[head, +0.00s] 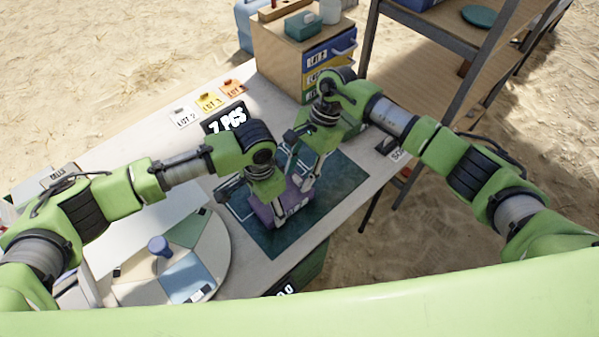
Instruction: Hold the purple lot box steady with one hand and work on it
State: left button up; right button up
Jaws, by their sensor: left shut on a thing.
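The purple lot box (263,212) sits on the dark green mat (339,181) on the table, largely hidden by my two grippers. A pale label on its front side is only partly visible. My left gripper (268,203) comes in from the left and is shut on the box at its near left side. My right gripper (303,172) is just above the far right part of the box, pointing down. The arms hide whether its fingers touch the box, and I cannot tell how far they are open.
A wooden cabinet with coloured drawers (330,60) stands behind the mat. A black sign reading 7 PCS (226,118) and small lot cards (209,101) stand along the back edge. A round sectioned tray (217,262) with a blue-knobbed object (160,246) lies at left. A wooden shelf (436,60) is at right.

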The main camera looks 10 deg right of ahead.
jog(key=shift+f, duration=0.15)
grip_shut()
jog(key=w+d, duration=0.2)
jog(key=d, duration=0.1)
jog(key=w+d, duration=0.2)
jog(key=d, duration=0.1)
jog(key=w+d, duration=0.1)
jog(key=d, duration=0.1)
jog(key=shift+w+d, duration=0.4)
grip_release()
